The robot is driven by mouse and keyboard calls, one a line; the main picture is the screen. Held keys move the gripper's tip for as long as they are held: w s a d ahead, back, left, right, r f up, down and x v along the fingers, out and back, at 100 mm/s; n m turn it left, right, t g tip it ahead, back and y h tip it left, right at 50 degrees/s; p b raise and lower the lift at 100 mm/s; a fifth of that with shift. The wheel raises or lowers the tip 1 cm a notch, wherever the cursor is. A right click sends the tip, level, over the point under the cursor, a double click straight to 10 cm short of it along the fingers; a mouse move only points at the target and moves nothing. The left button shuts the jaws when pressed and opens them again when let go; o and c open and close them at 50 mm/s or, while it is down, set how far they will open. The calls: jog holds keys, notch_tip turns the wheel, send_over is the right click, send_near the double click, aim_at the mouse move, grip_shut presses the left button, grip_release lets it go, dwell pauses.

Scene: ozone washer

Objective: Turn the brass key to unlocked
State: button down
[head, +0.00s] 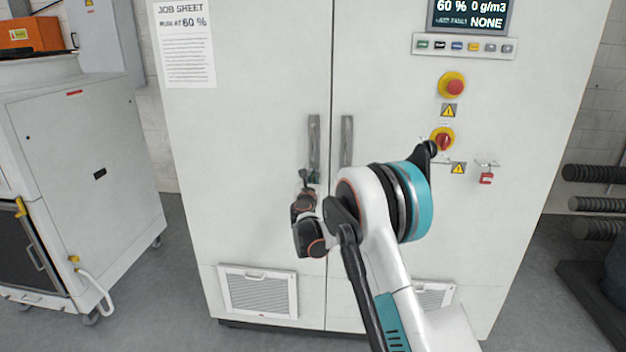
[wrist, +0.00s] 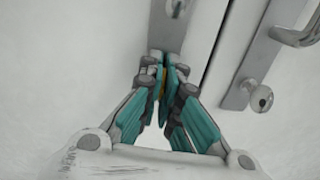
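The brass key (wrist: 163,79) shows as a small yellow sliver between my fingertips in the wrist view. My gripper (wrist: 165,82) is closed around it, at the lower end of the left door's handle plate (wrist: 178,32). The fingers hide most of the key and its lock, so I cannot tell which way the key is turned. In the head view my gripper (head: 309,178) is at the foot of the left handle plate (head: 314,140), and the key cannot be made out there.
The right door's plate (wrist: 245,75) has a lever handle (wrist: 300,32) and a round lock cylinder (wrist: 262,98), close right of my gripper. The cabinet also carries a red rotary switch (head: 443,141), an emergency stop (head: 454,86) and a red padlock (head: 486,178). A white wheeled unit (head: 95,190) stands left.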

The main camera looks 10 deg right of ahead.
jog(key=m, duration=0.4)
jog(key=shift+m, duration=0.4)
jog(key=m, duration=0.5)
jog(key=shift+m+p, duration=0.3)
jog(key=m, duration=0.3)
jog(key=shift+m, duration=2)
jog(key=c, duration=1.8)
grip_release()
